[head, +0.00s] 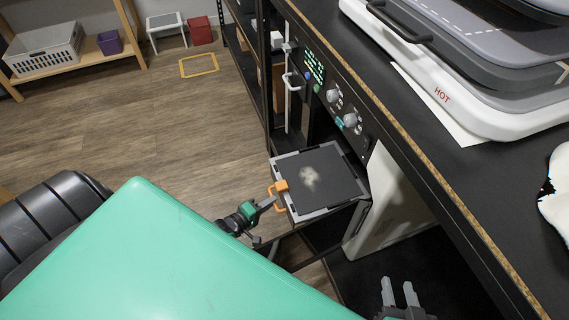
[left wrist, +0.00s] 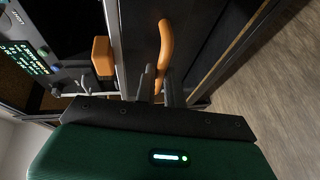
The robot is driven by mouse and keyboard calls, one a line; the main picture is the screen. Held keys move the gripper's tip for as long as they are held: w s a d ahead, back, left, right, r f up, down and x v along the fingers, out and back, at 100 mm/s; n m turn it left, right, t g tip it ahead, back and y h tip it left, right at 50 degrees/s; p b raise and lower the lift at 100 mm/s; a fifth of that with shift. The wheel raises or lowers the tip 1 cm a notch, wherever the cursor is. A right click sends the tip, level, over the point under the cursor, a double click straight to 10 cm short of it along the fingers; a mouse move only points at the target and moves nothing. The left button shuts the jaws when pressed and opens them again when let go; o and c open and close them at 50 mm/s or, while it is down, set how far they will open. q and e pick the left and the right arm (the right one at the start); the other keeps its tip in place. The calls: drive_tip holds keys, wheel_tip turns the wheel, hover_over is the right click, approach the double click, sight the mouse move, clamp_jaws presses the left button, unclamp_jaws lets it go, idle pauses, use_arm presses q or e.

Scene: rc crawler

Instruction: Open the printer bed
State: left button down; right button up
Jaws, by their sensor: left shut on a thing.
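The printer bed (head: 340,183) is a dark square plate in a light grey frame, with a pale smudge on it. It juts out from under the bench front in the head view. An orange handle (head: 281,186) is on its left edge, and its curved bar also shows in the left wrist view (left wrist: 166,45). My left gripper (head: 272,203) is at this handle, its fingers (left wrist: 158,88) closed on the bar. My right gripper (head: 400,293) is low in the head view, fingers apart, empty and away from the bed.
A control panel (head: 325,85) with knobs and a green-lit screen is on the bench front above the bed. The black bench top (head: 400,100) holds a press marked HOT (head: 470,115). The wooden floor (head: 150,130) left of the bed is clear.

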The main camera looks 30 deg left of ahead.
use_arm(q)
drive_tip(key=shift+s+a, duration=0.75)
drive_tip(key=shift+s, duration=0.2)
use_arm(e)
drive_tip(key=shift+d, duration=0.25)
use_arm(q)
drive_tip(key=c, duration=1.5)
unclamp_jaws()
